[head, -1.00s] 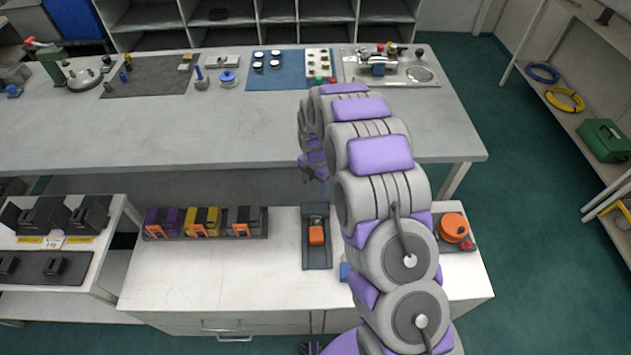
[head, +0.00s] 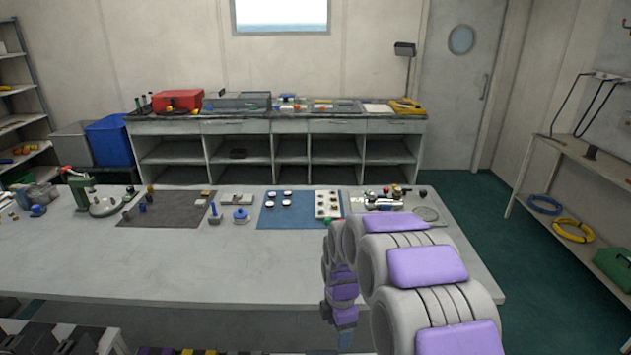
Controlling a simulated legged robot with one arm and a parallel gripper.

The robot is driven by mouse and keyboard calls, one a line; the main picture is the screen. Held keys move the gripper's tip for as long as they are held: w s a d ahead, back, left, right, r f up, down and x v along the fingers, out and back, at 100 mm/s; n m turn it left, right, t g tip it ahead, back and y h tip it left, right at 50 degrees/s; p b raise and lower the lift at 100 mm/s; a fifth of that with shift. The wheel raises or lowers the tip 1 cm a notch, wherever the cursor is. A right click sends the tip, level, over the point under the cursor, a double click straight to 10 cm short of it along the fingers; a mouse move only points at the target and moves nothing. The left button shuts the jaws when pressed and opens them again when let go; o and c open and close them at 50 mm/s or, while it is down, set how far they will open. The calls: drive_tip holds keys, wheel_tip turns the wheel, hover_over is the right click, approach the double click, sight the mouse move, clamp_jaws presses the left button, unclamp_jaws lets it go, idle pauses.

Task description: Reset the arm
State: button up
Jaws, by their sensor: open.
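My arm shows in the head view at the lower right, grey with purple pads, bent over the near edge of the long workbench (head: 90,255). My gripper (head: 345,339) hangs at the arm's far end, pointing down just in front of the bench's near edge. It is small and partly hidden behind my arm links. It is open, and I see nothing held in it.
A blue mat (head: 298,222) with small parts, a dark mat (head: 165,216), a green device (head: 82,195) and a metal fittings panel (head: 390,200) lie along the bench's back half. Its front half is clear. A shelf with a yellow hose coil (head: 573,231) stands right.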

drive_tip(key=s+d+r+m, duration=0.2)
drive_tip(key=s+r+m, duration=0.3)
drive_tip(key=s, duration=0.6)
drive_tip(key=s+d+r+m+g, duration=0.1)
drive_tip(key=s+d+r+m, duration=0.2)
drive_tip(key=s+m, duration=0.6)
drive_tip(key=s+d+r+m, duration=0.3)
drive_tip(key=s+r+m, duration=0.3)
drive_tip(key=s, duration=0.9)
drive_tip(key=shift+d+r+m, duration=0.15)
drive_tip(key=shift+r+m, duration=0.15)
drive_tip(key=shift+m, duration=0.3)
drive_tip(key=shift+s, duration=0.1)
